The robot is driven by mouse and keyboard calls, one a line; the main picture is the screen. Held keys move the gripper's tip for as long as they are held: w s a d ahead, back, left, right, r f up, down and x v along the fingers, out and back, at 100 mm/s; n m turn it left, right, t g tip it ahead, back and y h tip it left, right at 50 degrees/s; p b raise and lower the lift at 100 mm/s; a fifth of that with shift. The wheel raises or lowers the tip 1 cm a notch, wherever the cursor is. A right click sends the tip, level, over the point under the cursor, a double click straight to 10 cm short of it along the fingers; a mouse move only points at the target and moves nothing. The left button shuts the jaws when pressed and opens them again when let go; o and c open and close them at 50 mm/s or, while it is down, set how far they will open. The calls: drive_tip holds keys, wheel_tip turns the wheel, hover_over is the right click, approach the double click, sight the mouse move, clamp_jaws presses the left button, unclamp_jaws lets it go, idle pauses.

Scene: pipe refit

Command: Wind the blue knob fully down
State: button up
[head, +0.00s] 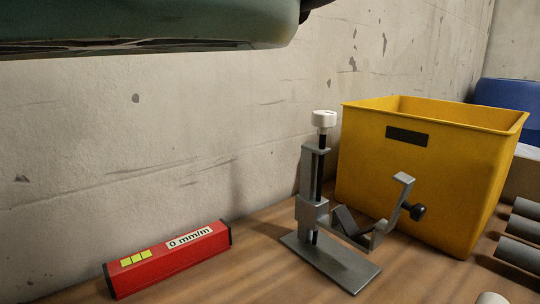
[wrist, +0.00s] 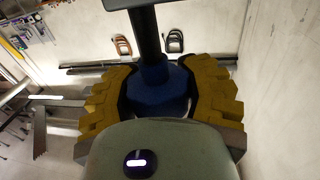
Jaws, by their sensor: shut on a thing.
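In the wrist view, the blue knob (wrist: 155,88) sits between the yellow-padded fingers of my gripper (wrist: 162,98). The pads close around its left and right sides, and my gripper is shut on it. A dark round stem (wrist: 146,38) meets the knob from the top of the picture. The lower part of the knob is hidden behind a grey-green rounded body. How far down the knob is wound cannot be told. Neither the blue knob nor my gripper shows in the head view.
In the head view, a grey stand (head: 340,265) with a white knob (head: 324,119) stands before a yellow crate (head: 420,185). A red level (head: 170,258) lies left on the wooden top. Grey pipes (head: 522,230) lie at right. The concrete wall (head: 120,130) is close behind.

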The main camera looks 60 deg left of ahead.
drive_tip(key=shift+a+n+y+b, duration=0.1)
drive_tip(key=shift+n+y+b, duration=0.6)
drive_tip(key=shift+y+b, duration=0.35)
drive_tip(key=shift+r+y, duration=0.1)
drive_tip(key=shift+y, duration=0.25)
drive_tip(key=o, duration=1.3)
drive_tip(key=s, duration=1.2)
drive_tip(key=shift+d, duration=0.35)
